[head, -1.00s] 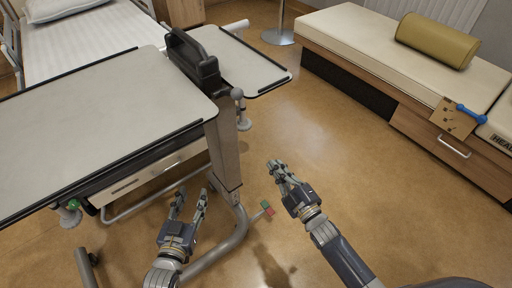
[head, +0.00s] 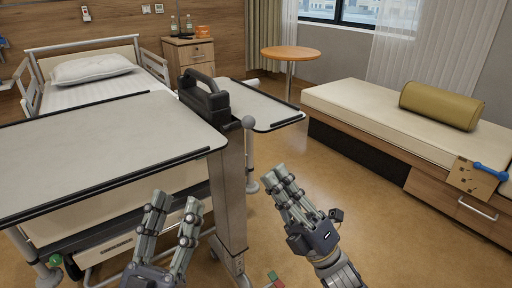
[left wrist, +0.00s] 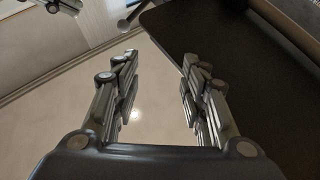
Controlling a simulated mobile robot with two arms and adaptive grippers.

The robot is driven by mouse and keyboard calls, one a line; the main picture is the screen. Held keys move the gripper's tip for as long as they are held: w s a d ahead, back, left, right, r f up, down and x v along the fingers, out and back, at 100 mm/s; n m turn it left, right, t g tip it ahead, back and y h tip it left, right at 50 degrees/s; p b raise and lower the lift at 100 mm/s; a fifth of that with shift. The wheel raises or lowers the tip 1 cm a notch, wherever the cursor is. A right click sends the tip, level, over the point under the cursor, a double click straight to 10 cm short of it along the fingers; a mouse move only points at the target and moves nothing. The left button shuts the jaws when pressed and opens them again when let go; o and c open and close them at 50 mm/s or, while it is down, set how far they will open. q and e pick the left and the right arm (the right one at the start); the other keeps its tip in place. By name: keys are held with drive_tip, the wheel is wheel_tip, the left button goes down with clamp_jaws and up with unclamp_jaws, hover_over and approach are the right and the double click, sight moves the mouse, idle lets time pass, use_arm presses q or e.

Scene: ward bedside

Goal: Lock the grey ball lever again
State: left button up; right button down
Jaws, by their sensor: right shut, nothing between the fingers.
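The grey ball lever (head: 249,122) sticks out at the right end of the overbed table, beside the black handle (head: 203,96) and at the top of the column (head: 229,190). My left gripper (head: 175,199) is open and empty, in front of the table and below left of the ball. My right gripper (head: 275,172) is shut and empty, below right of the ball. Neither gripper appears to touch the lever.
The table top (head: 90,145) fills the left, with a smaller side leaf (head: 260,108) behind the handle. A red and green pedal (head: 275,279) sits low by the column. A bench (head: 370,110) stands at right. Floor between column and bench is open.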

sight(240, 125)
use_arm(q)
drive_tip(key=shift+s+a+r+t+h+b, duration=0.15)
drive_tip(key=shift+s+r+t+h+b, duration=0.3)
drive_tip(key=shift+s+r+t, duration=0.65)
use_arm(e)
drive_tip(key=x, duration=0.8)
use_arm(q)
drive_tip(key=shift+r, duration=0.15)
use_arm(e)
drive_tip(key=shift+w, duration=0.1)
